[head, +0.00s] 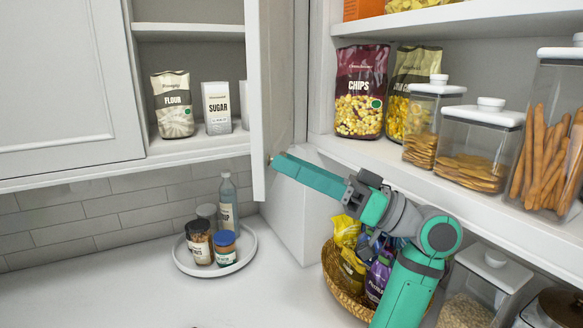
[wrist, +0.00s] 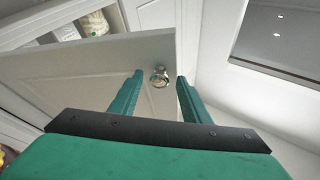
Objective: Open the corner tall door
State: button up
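The corner tall door (head: 256,95) is white and stands open, seen almost edge-on in the head view, with the cabinet interior showing to its left. In the wrist view its face (wrist: 90,75) fills the middle, with a shiny round knob (wrist: 159,76) near its right edge. My gripper (head: 272,158) is at the lower part of the door. In the wrist view my gripper (wrist: 160,82) is open, one finger on each side of the knob. No finger visibly touches it, and I cannot tell how deep the knob sits between the tips.
Flour (head: 173,104) and sugar (head: 217,107) stand on the shelf behind the door. A round tray (head: 240,262) with jars and a bottle sits on the counter below. A basket (head: 335,283) is under my arm. Open shelves with chips (head: 361,90) and jars are at right.

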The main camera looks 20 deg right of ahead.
aim_at(266, 132)
jog(key=r, duration=0.4)
jog(key=shift+s+a, duration=0.1)
jog(key=shift+s, duration=0.25)
jog(key=s+a+r, duration=0.5)
jog(key=s+r, duration=0.4)
jog(key=s, duration=0.3)
jog(key=shift+s, duration=0.15)
